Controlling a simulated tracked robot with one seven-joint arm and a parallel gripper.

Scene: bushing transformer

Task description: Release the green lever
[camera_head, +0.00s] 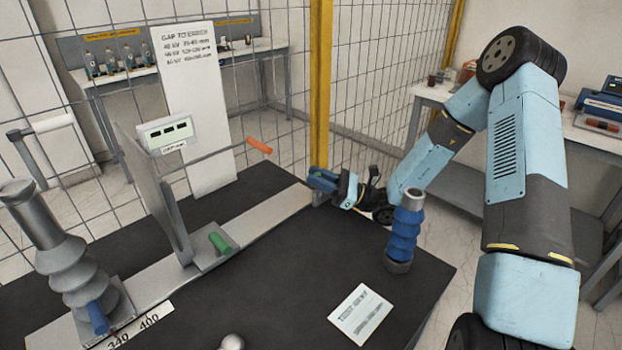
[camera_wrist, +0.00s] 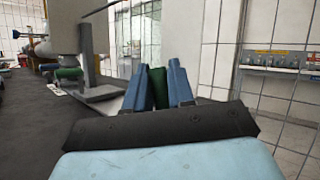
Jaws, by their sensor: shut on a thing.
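A green lever (camera_head: 220,243) sits on the foot of the upright grey plate (camera_head: 177,220), on the metal rail. In the wrist view, a green piece (camera_wrist: 68,73) shows low by the plate at the left. My gripper (camera_head: 322,181) is at the far right end of the rail, well apart from the lever on the plate's foot. In the wrist view, my gripper's blue fingers (camera_wrist: 166,90) are shut on a second green piece (camera_wrist: 157,88), upright between them. My fingers hide this second piece in the head view.
A ribbed blue insulator (camera_head: 404,235) stands on the dark table right of my gripper. A white card (camera_head: 362,313) lies in front. A rod with an orange handle (camera_head: 260,146) sticks out from the plate. A grey ribbed bushing (camera_head: 72,265) stands left. Wire fencing is behind.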

